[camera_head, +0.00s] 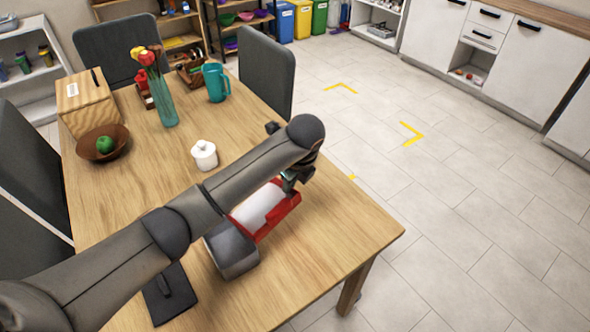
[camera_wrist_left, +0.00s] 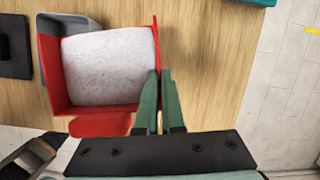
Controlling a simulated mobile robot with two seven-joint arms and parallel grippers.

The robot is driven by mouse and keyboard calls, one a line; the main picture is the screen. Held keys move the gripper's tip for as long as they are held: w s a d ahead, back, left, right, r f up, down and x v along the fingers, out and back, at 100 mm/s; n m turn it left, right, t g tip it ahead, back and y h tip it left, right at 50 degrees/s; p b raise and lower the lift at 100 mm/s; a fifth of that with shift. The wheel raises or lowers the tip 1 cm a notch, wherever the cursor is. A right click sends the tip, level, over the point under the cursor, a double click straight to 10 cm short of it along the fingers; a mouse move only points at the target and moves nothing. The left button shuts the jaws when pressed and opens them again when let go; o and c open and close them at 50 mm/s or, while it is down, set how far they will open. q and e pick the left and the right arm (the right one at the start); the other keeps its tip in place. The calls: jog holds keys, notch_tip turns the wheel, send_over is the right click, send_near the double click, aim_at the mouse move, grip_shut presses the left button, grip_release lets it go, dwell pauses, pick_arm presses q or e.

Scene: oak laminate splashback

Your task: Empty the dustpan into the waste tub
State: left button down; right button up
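The red dustpan (camera_head: 283,208) is over the right part of the wooden table. A pale, speckled mass (camera_wrist_left: 105,68) fills most of it, and its red walls show in the left wrist view (camera_wrist_left: 84,126). A grey tub (camera_head: 234,257), apparently the waste tub, is at the dustpan's near left side. It shows partly behind the dustpan in the left wrist view (camera_wrist_left: 46,27); its inside is hidden. My left gripper (camera_head: 288,186) is at the dustpan's edge. Its green fingers (camera_wrist_left: 154,80) are close together on the red wall. My right gripper is not seen.
A white lidded pot (camera_head: 204,154), a teal mug (camera_head: 215,82), a glass vase with flowers (camera_head: 163,100) and a brown bowl (camera_head: 102,143) stand farther back. A black flat object (camera_head: 170,294) lies near the tub. Chairs line the table. The floor to the right is clear.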

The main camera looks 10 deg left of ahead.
pick_arm(q)
jog(key=n, duration=0.1)
jog(key=w+n, duration=0.1)
jog(key=n, duration=0.1)
jog(key=shift+w+f+n+h, duration=0.1)
jog(key=shift+w+n+h, duration=0.05)
jog(key=shift+n+h, duration=0.2)
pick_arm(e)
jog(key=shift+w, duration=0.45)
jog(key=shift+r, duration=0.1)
pick_arm(q)
jog(key=shift+s+a+r+t+h+p, duration=0.2)
jog(key=shift+a+r+t+h+p, duration=0.2)
jog(key=shift+r+h+p, duration=0.3)
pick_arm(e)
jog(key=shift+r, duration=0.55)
pick_arm(q)
jog(key=shift+r, duration=0.15)
jog(key=shift+s+a+r+n+t+h, duration=0.25)
jog(key=shift+a+r+t+h, duration=0.15)
jog(key=shift+r+h, duration=0.25)
